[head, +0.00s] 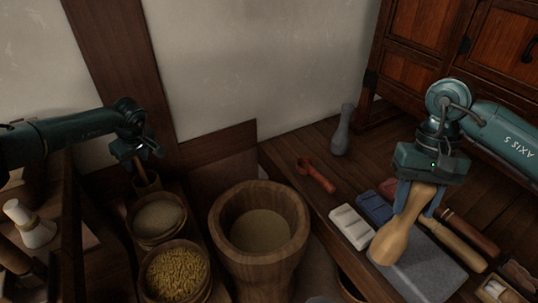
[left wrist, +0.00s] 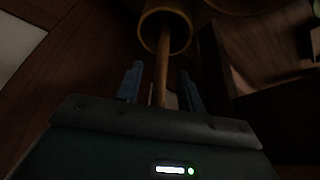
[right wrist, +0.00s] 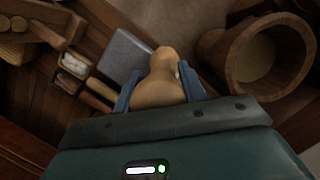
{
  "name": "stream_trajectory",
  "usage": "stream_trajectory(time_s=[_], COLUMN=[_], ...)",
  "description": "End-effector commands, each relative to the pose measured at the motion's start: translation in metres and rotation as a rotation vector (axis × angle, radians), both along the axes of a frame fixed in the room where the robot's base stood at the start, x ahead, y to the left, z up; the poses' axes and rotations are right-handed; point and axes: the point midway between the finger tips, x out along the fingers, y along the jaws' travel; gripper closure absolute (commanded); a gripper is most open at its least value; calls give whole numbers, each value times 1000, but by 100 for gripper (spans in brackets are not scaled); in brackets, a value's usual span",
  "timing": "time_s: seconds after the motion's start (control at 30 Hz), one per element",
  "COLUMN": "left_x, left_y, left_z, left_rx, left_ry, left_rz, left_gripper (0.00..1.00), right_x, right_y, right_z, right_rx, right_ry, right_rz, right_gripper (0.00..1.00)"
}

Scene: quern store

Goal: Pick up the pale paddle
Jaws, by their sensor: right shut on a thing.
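The pale paddle (head: 391,241), of smooth light wood with a rounded wide end, is in my right gripper (head: 418,198). The gripper is shut on it, and it hangs over a grey stone slab. In the right wrist view the paddle (right wrist: 160,85) lies between the two blue fingers, its near end hidden by the gripper. My left gripper (head: 138,163) is at the far left. In the left wrist view its fingers (left wrist: 160,85) are apart on either side of a thin wooden handle (left wrist: 162,72) that runs to a round wooden cup (left wrist: 150,33), with gaps beside it.
A wooden mortar (head: 222,222) stands in the middle, with bowls of grain (head: 177,272) on its left. The grey slab (head: 437,268), a blue block (head: 374,207), a white block (head: 351,228), a red tool (head: 317,176) and a grey vase (head: 343,133) sit on the right-hand bench.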

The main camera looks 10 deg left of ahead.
Motion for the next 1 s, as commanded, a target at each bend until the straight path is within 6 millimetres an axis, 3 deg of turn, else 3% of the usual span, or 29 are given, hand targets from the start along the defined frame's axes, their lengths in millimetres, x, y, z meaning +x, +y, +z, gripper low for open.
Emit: stream_trajectory(time_s=[0.23,0.7,1.0], left_x=[1,1,1], left_y=[1,1,1], left_z=[-2,-1,-1], left_rx=[0,0,0], left_ry=[0,-1,-1], left_rz=[0,0,0], left_gripper=[62,100,100], right_x=[1,1,0], right_y=[0,0,0], right_z=[1,1,1], right_rx=[2,2,2], right_ry=[-3,-3,-3], right_rz=[0,0,0], right_gripper=[91,91,91])
